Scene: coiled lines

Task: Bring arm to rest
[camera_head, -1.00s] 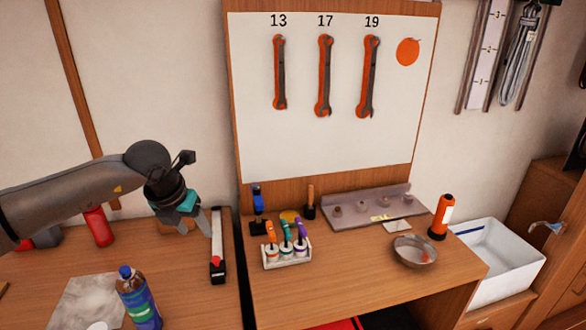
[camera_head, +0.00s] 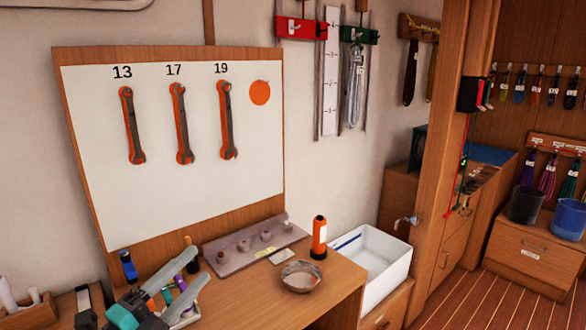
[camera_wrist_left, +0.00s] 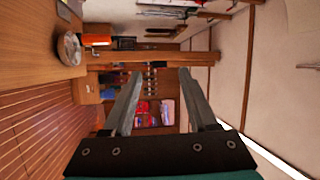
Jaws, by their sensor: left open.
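My left gripper (camera_head: 172,287) shows at the bottom left of the head view, with grey fingers and a teal body. Its fingers are apart and nothing is between them. It is in front of the rack of small coloured-handled tools (camera_head: 180,312) and partly hides it. In the left wrist view the two fingers (camera_wrist_left: 157,95) stand apart with only the distant room between them. My right gripper is in neither view.
A metal bowl (camera_head: 301,277) and an orange flashlight (camera_head: 319,238) stand on the workbench. Wrenches (camera_head: 180,122) hang on the board above. A white bin (camera_head: 352,290) is right of the bench. Open floor (camera_head: 470,302) lies at right.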

